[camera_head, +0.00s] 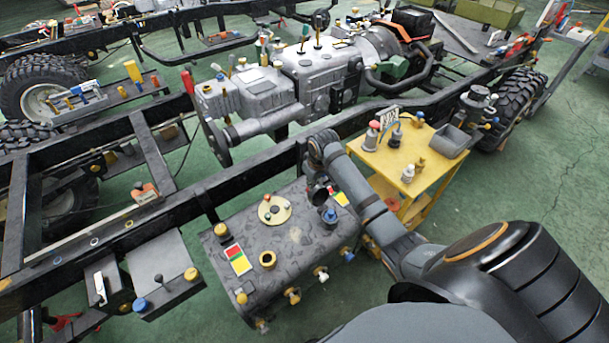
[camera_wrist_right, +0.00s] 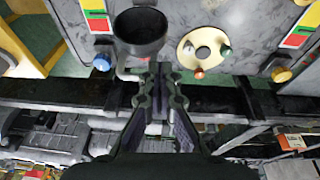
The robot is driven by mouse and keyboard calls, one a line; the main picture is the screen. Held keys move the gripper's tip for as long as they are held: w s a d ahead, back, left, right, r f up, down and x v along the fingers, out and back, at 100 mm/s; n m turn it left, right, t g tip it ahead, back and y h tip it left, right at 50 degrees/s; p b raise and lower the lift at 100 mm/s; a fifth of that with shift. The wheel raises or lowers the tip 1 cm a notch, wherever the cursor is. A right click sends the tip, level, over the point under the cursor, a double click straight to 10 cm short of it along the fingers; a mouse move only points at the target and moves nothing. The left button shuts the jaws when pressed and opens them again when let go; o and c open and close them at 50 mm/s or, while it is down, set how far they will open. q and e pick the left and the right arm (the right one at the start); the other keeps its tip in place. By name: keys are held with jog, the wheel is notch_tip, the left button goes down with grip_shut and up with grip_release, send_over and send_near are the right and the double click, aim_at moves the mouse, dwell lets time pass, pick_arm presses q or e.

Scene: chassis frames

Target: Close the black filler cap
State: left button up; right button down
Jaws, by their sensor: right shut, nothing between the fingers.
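The black filler cap (camera_head: 318,194) stands up from the top of the grey tank (camera_head: 300,240), close to the blue cap. In the right wrist view the black filler cap (camera_wrist_right: 140,32) shows as a round dark cup with a grey hinge arm beside it, tilted up rather than flat. My right gripper (camera_wrist_right: 160,72) is shut and empty, its fingertips just beside the cap's lower edge in that view; I cannot tell whether they touch it. In the head view it is mostly hidden by my wrist, above the tank's far edge. My left gripper is not in view.
A yellow cart (camera_head: 430,170) with tools stands to the right.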

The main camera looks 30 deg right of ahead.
jog(key=w+d+r, duration=0.3)
jog(key=w+r, duration=0.3)
jog(key=r, duration=0.2)
jog(key=x, duration=1)
jog(key=shift+y, duration=0.3)
jog(key=s+p, duration=0.1)
jog(key=s, duration=0.1)
jog(key=s+r+p, duration=0.1)
jog(key=s, duration=0.1)
jog(key=shift+a, duration=0.1)
jog(key=shift+s, duration=0.1)
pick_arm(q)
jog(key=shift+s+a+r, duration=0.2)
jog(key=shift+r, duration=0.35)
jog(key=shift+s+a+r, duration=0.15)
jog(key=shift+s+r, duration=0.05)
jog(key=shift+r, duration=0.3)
pick_arm(e)
jog(key=shift+f, duration=0.1)
